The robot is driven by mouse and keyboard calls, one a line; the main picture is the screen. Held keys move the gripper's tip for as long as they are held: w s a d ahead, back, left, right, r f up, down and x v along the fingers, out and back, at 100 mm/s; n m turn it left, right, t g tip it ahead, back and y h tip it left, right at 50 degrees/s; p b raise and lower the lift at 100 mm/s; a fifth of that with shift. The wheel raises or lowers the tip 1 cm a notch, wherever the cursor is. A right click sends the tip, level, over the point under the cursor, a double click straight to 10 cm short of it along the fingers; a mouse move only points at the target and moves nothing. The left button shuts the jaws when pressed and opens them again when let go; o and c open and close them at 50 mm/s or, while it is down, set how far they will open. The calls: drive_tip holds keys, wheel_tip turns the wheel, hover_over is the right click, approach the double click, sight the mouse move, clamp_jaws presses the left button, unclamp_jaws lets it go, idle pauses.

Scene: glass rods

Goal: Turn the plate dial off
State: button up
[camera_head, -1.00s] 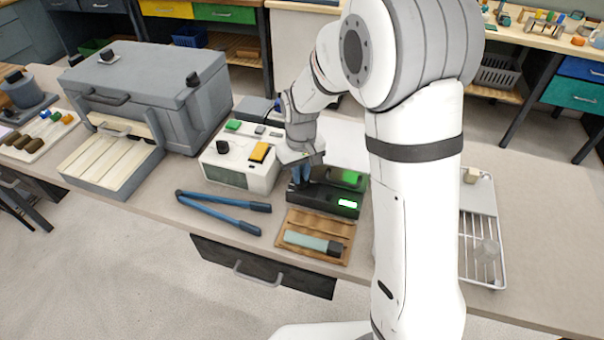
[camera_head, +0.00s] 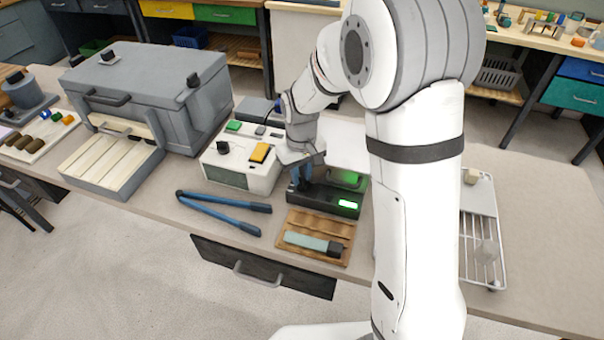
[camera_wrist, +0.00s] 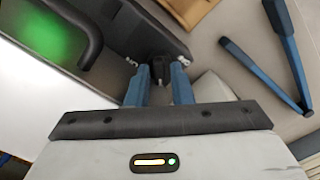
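The plate is a dark, flat unit (camera_head: 322,197) with a small bright green display (camera_head: 348,204) and a green glow on its back right part. In the wrist view its dark body (camera_wrist: 145,30) crosses the top. The plate's dial (camera_wrist: 160,68) is a small dark knob at the body's edge. My gripper (camera_head: 300,184) reaches down at the plate's left end. In the wrist view its two blue fingers (camera_wrist: 160,78) stand on either side of the dial, very close to it. Whether they press on it is unclear.
A white box with green and orange buttons (camera_head: 238,168) stands left of the plate. Blue-handled tongs (camera_head: 228,215) and a wooden rack (camera_head: 297,224) holding a pale rod lie in front. A wire rack (camera_head: 466,250) is at right. A large grey furnace (camera_head: 150,85) stands at left.

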sight(301, 179)
wheel_tip(301, 179, up, 8)
drive_tip(key=p, duration=0.5)
drive_tip(key=shift+f, duration=0.15)
